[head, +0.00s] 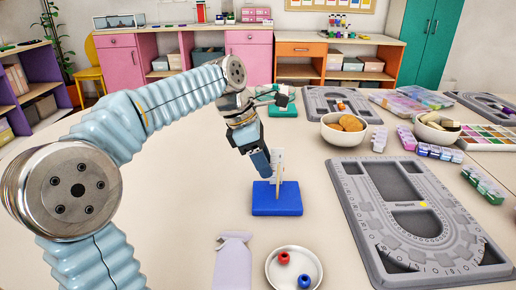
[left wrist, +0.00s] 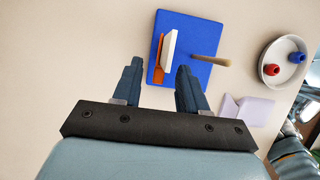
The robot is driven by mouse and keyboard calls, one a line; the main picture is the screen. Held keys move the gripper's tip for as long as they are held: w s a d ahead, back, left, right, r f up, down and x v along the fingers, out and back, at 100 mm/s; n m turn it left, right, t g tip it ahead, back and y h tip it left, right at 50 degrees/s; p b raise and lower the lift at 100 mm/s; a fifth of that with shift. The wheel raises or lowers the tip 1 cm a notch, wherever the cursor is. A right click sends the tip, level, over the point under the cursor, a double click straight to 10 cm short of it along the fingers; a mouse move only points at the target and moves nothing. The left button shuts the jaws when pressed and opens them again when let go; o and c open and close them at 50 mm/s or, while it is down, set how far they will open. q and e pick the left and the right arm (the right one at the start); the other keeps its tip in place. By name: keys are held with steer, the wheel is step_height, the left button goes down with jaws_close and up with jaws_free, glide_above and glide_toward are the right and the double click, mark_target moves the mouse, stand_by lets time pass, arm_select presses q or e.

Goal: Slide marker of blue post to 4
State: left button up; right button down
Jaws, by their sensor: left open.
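The blue post's flat blue base (head: 277,207) stands on the table in the middle of the head view. A pale upright plate (head: 277,160) rises from it, partly behind my left gripper. In the left wrist view the blue base (left wrist: 204,72) carries a white plate (left wrist: 170,51), an orange piece (left wrist: 158,58) beside it and a tan rod (left wrist: 208,59). I cannot tell which piece is the marker or read any numbers. My left gripper (head: 263,168) is open and points down at the post. Its fingertips (left wrist: 158,68) show apart with nothing held. My right gripper is out of view.
A white dish (head: 272,270) with a red and a blue bead and a lilac piece (head: 232,258) lie in front. A grey bead board (head: 352,205) is at right. A bowl (head: 343,137) and a teal base (head: 284,111) stand behind. The table left of the post is clear.

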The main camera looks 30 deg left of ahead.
arm_select(q)
steer(key=p+v, duration=0.3)
steer(key=v, duration=1)
steer(key=shift+s+r, duration=0.2)
steer(key=shift+r, duration=0.05)
steer(key=shift+a, duration=0.15)
